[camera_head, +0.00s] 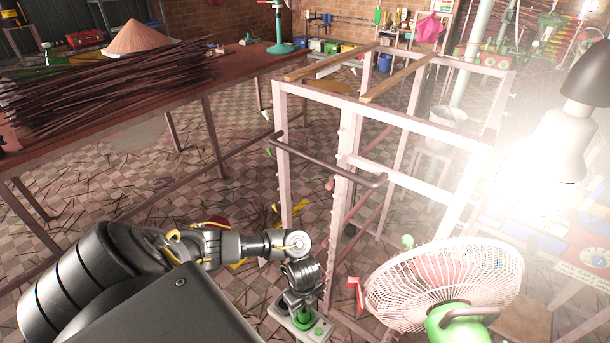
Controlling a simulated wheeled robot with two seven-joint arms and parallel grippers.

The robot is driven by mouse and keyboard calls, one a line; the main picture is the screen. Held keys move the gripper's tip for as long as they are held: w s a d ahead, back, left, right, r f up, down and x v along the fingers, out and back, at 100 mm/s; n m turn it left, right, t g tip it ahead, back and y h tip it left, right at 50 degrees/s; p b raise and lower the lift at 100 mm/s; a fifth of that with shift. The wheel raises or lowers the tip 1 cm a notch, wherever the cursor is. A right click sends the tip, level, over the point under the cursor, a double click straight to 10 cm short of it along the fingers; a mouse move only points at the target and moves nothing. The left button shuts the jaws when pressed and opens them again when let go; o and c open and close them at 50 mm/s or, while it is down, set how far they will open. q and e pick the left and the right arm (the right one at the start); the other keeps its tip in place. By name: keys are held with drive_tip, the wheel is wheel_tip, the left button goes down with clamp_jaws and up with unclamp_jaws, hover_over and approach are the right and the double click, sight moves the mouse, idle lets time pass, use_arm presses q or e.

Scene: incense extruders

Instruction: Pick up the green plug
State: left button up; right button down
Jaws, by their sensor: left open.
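The green plug (304,319) appears as a small bright green piece on a pale, narrow power strip (322,331) at the bottom middle of the head view. My left arm comes in from the lower left and bends down at the wrist. My left gripper (297,304) is open and points down right above the green plug, covering part of it. I cannot tell whether its fingers touch the plug or are around it. My right gripper is out of view.
A white caged fan (445,281) with a green body stands just right of the strip. A pinkish metal frame (341,200) rises behind my gripper. A long table (235,67) with bundled dark sticks (110,92) is at the left. A bright glare covers the right side.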

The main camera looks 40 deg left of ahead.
sight(303, 309)
use_arm(q)
wheel_tip(303, 309, down, 5)
drive_tip(key=shift+r+b, duration=0.1)
drive_tip(key=shift+b, duration=0.35)
drive_tip(key=c, duration=1.1)
drive_tip(key=shift+r, duration=0.1)
